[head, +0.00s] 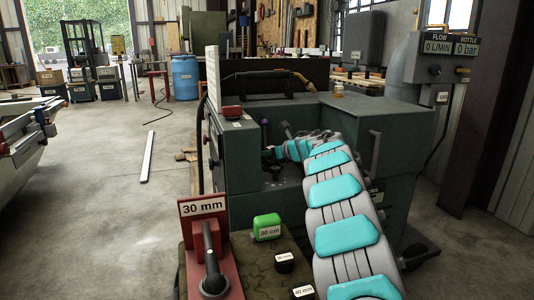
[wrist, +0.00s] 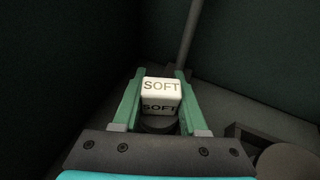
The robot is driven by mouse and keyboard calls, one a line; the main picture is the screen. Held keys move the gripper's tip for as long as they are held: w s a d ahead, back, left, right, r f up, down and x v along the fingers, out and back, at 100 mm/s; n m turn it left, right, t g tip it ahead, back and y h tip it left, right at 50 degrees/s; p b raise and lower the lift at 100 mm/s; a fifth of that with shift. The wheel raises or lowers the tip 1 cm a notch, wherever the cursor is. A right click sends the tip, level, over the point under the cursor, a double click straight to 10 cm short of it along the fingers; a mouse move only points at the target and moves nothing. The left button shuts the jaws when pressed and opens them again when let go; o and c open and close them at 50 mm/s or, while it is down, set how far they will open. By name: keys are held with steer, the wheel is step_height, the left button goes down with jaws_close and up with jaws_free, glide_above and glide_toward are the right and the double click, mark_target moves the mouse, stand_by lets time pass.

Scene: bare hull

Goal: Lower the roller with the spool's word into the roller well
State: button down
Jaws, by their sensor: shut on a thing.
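In the wrist view my gripper (wrist: 160,98) has its green fingers on both sides of a white block marked SOFT (wrist: 161,95), the labelled top of the roller it holds. A dark round part (wrist: 158,125) shows just below the block. In the head view my arm reaches into the open front of the dark green machine (head: 255,187); the fingers and the held roller cannot be made out there. I cannot make out the roller well or the spool's word in either view.
A red stand marked 30 mm (head: 203,208) with a black lever is at the front. In the wrist view a grey post (wrist: 189,35) rises beyond the fingers.

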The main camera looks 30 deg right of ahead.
step_height(320, 180, down, 3)
steer(key=shift+s+a+r, duration=0.1)
steer(key=shift+a+r, duration=0.05)
steer(key=shift+r, duration=0.05)
steer(key=shift+c, duration=1.8)
jaws_free()
steer(key=shift+s+f, duration=0.1)
steer(key=shift+f, duration=0.05)
steer(key=shift+d+r+p, duration=0.2)
steer(key=shift+r+p, duration=0.35)
steer(key=shift+r, duration=0.2)
steer(key=shift+d+r+p, duration=0.15)
steer(key=shift+r+p, duration=0.4)
steer(key=shift+r, duration=0.2)
steer(key=shift+c, duration=0.4)
steer(key=shift+o, duration=1.3)
steer(key=shift+d+r, duration=0.15)
steer(key=shift+r, duration=0.25)
steer(key=shift+w+a+r+p, duration=0.1)
steer(key=shift+a+r+p, duration=0.05)
steer(key=shift+r+p, duration=1.45)
steer(key=shift+w+a+r+p, duration=0.15)
steer(key=shift+r+p, duration=0.95)
steer(key=shift+r, duration=0.85)
